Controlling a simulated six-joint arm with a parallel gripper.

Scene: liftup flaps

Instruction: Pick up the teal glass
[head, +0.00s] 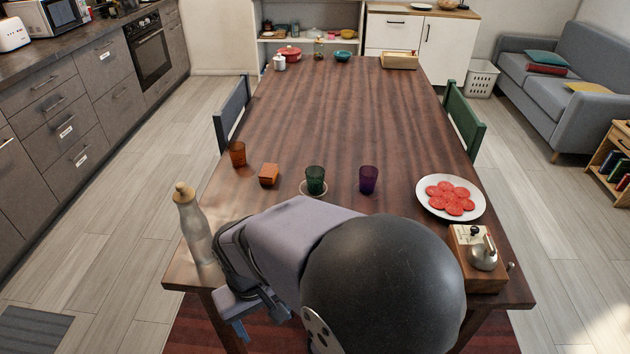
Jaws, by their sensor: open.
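The teal glass (315,179) stands upright on a small round coaster or saucer (304,190) near the middle of the table's near part. It looks dark green-teal and see-through. An amber glass (237,154) stands to its left and a purple glass (368,179) to its right. My gripper (257,330) is at the lower left, over the table's near edge, with its fingers apart and nothing seen between them. It is well short of the teal glass, nearer to me and to the left. My arm covers part of the near table.
An orange-brown block (269,174) lies between the amber and teal glasses. A corked bottle (192,222) stands by my gripper at the left edge. A plate (425,206) of red slices and a wooden box (480,275) are at right. The table's middle (340,110) is clear.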

